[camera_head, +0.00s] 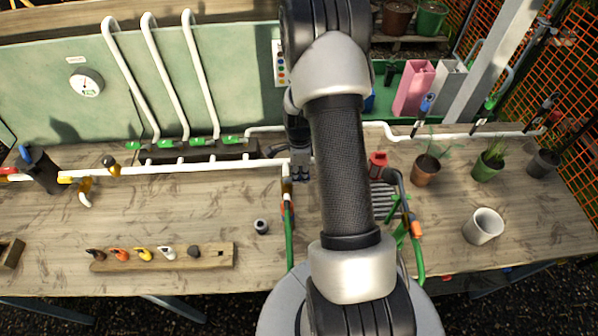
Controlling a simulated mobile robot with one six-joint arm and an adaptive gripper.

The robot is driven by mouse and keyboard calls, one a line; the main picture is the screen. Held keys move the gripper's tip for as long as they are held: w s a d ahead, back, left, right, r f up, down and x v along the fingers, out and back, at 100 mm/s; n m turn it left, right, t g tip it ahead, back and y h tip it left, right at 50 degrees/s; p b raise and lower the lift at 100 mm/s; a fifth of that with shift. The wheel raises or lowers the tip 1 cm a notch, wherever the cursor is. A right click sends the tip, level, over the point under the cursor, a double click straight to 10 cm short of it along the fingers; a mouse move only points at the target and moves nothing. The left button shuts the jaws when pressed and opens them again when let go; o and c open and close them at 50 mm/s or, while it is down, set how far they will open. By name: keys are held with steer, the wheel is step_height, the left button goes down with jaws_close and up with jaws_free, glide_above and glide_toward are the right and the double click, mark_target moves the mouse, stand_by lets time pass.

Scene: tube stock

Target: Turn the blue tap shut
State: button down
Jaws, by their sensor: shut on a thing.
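My gripper (300,172) points down behind my arm, at the right end of the white pipe (220,165) on the bench. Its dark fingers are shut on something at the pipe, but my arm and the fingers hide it. I cannot make out a blue tap handle there. A blue-topped fitting (428,103) stands on the rear white pipe to the right, apart from my gripper. I cannot tell whether it is the blue tap.
A black manifold (200,152) with several green levers stands left of my gripper. Terracotta pot (426,172), green pot (487,168) and white cup (484,226) stand right. The wooden rack (212,258) lies front left.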

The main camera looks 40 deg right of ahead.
mark_target(300, 177)
steer(key=shift+m, duration=0.3)
steer(key=c, duration=1.6)
jaws_free()
steer(key=shift+o, duration=0.2)
step_height(300, 177, up, 12)
steer(key=shift+s+a, duration=0.1)
steer(key=shift+s, duration=0.05)
